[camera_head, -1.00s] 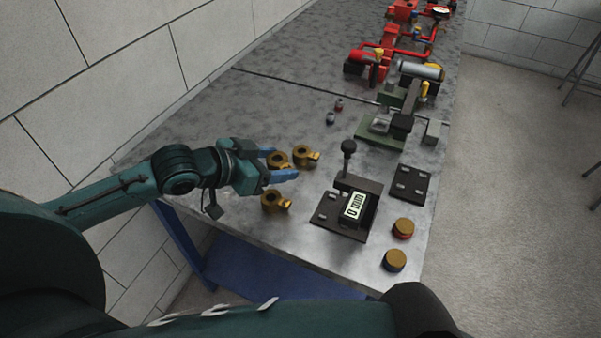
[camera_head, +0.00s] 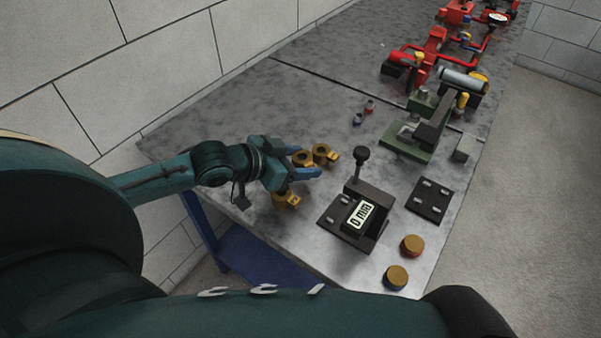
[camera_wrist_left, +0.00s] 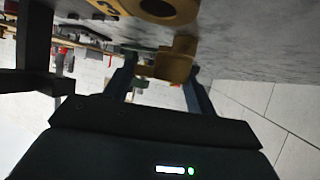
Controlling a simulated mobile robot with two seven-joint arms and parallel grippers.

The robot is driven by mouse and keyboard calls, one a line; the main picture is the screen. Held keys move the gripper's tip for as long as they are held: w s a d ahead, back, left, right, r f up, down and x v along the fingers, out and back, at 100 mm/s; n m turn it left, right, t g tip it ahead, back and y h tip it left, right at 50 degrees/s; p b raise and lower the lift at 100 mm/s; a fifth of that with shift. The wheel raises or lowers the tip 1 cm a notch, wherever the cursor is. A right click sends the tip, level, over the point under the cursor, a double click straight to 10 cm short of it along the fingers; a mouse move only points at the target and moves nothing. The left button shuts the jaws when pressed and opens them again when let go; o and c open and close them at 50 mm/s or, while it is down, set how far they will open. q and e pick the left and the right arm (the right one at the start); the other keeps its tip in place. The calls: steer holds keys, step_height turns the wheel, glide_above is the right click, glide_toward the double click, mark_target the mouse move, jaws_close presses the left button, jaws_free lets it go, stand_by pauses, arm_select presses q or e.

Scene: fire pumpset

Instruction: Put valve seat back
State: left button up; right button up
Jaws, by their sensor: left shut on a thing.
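Three brass ring-shaped pieces with side tabs, which look like the valve seats, are at the near left of the table: one (camera_head: 302,157) by my left fingers, one (camera_head: 323,152) just beyond, and one (camera_head: 287,199) on the near side, partly covered by the gripper. My left gripper (camera_head: 309,163) is low over the table, its blue fingers shut on the tab of a brass valve seat. In the left wrist view, the held tab (camera_wrist_left: 172,63) is between the fingers, below a ring with a dark hole (camera_wrist_left: 165,7). My right gripper is not in view.
A dark gauge stand with a "0 mm" display (camera_head: 361,214) and black knob stands to the right. Beside it are a dark plate (camera_head: 430,199) and two round brass-topped pieces (camera_head: 412,244) (camera_head: 396,277). A green fixture (camera_head: 410,140) and red pump parts (camera_head: 405,62) lie farther back.

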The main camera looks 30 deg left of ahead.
mark_target(299, 185)
arm_select(q)
steer(key=shift+f, duration=1.9)
steer(key=shift+f, duration=0.1)
steer(key=o, duration=1.3)
steer(key=shift+f, duration=0.1)
steer(key=shift+c, duration=0.2)
steer(key=shift+s+r, duration=0.15)
steer(key=shift+r, duration=0.1)
steer(key=p+v, duration=0.2)
steer(key=v, duration=0.9)
steer(key=shift+s+a+r, duration=0.15)
steer(key=shift+s+a, duration=0.05)
steer(key=shift+a, duration=0.05)
